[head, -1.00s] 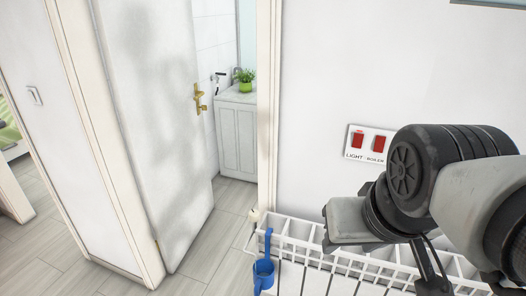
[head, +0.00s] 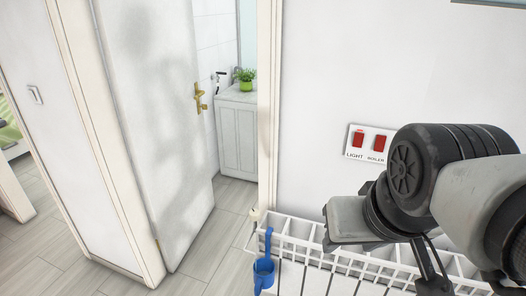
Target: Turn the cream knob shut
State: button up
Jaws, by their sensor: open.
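The small cream knob (head: 254,215) sits at the upper left end of the white radiator (head: 330,262), close to the door frame. It looks small here, and its turn position cannot be read. My gripper (head: 430,262) shows only in part as slim dark pieces at the bottom right, in front of the radiator and below my arm's black joint. It is open and well to the right of the knob, not touching it. Its fingertips are hard to make out.
A blue ladle-like thing (head: 264,262) hangs on the radiator's left end, just below the knob. A plate with two red switches (head: 369,142) is on the wall above. A white door (head: 160,130) stands open at left, with clear wooden floor (head: 215,235) beside it.

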aim_at(254, 214)
jog(key=z, duration=0.7)
jog(key=j+u, duration=0.1)
jog(key=u, duration=1.05)
jog(key=j+z, duration=0.1)
jog(key=z, duration=0.5)
jog(key=l+z, duration=0.2)
jog(key=z, duration=0.4)
jog(key=u, duration=1.3)
